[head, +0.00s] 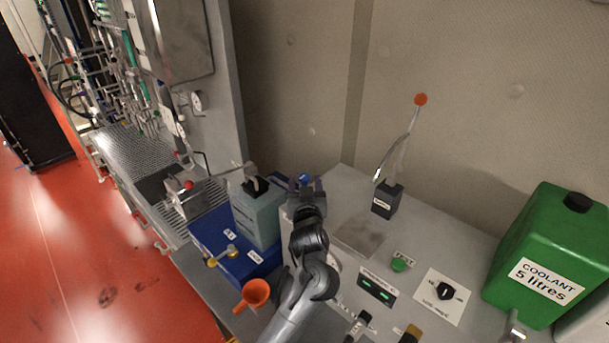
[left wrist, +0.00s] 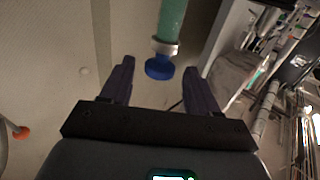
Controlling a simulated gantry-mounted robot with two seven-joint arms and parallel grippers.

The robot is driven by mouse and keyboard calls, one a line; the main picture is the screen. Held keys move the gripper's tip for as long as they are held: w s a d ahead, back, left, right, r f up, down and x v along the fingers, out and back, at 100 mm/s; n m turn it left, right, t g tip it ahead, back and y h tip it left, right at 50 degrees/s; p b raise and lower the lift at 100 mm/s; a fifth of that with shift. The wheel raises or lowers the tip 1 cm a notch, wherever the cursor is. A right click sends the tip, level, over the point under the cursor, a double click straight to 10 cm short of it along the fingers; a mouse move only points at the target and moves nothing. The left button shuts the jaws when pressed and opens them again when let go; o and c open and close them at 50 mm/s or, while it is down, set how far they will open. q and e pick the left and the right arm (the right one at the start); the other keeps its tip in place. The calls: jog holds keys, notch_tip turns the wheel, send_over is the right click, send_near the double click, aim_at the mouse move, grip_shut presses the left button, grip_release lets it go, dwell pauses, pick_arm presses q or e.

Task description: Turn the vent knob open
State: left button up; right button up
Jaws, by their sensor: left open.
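A round blue knob (left wrist: 160,67) at the end of a green tube (left wrist: 172,20) shows between my left gripper's fingers in the left wrist view. A small blue part (head: 304,178) also shows at my left gripper (head: 304,188) in the head view. The gripper is open, its two fingers apart on either side of the knob; I cannot tell whether they touch it. A black rotary knob (head: 445,291) sits on a white plate on the bench; its lettering is too small to read. No vent label is readable. My right gripper is not in view.
A blue box (head: 210,234) with a grey-green container (head: 257,215) stands left of my left arm. An orange funnel (head: 256,292) is near the front. A black block with an orange-tipped lever (head: 386,201) stands behind. A green coolant can (head: 552,250) is at right.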

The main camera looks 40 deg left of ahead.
pick_arm(q)
jog(key=shift+x, duration=1.45)
jog(key=shift+c, duration=0.3)
jog(key=c, duration=0.9)
